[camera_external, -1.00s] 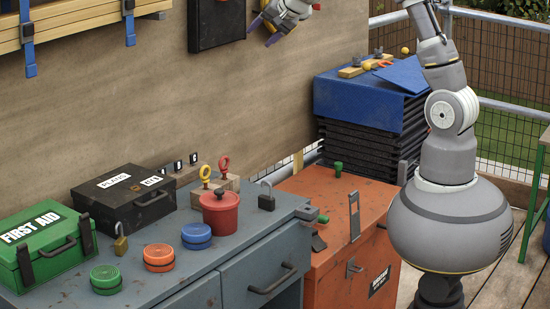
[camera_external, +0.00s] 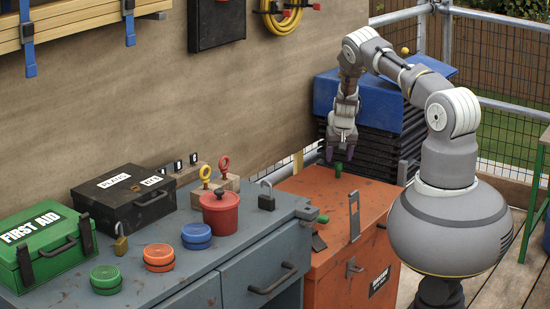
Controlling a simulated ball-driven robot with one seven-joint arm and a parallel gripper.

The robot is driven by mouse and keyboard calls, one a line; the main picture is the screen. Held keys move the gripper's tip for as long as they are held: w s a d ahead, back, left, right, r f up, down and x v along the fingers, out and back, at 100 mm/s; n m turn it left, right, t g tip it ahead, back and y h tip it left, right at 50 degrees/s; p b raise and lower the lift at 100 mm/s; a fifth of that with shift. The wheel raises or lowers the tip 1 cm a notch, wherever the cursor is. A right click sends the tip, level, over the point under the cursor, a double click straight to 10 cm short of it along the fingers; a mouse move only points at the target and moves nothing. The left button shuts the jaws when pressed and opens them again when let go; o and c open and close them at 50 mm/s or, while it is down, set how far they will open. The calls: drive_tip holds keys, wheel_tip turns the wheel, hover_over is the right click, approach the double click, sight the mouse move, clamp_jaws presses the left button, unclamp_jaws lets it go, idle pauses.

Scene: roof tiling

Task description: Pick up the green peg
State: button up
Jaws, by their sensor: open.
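The small green peg (camera_external: 338,169) stands upright on the top of the orange cabinet (camera_external: 376,201), near its back. My gripper (camera_external: 340,153) points down just above and around the peg's place in the picture, its dark fingers spread open. Whether the fingers are level with the peg or still above it is hard to tell from this angle. Another small green piece (camera_external: 322,219) sits at the front left edge of the orange cabinet, beside the grey workbench.
The grey workbench (camera_external: 240,232) to the left holds a red pot (camera_external: 219,213), padlocks and coloured round tins. Black stacked trays under a blue cover (camera_external: 325,95) stand behind my gripper. A metal latch (camera_external: 354,216) lies on the orange cabinet.

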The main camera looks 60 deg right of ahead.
sight(339, 163)
drive_tip(key=b+x, duration=0.2)
drive_tip(key=x, duration=0.2)
drive_tip(key=shift+d+f, duration=0.1)
drive_tip(key=shift+f, duration=0.25)
drive_tip(key=c, duration=1.1)
drive_tip(key=shift+r, duration=0.15)
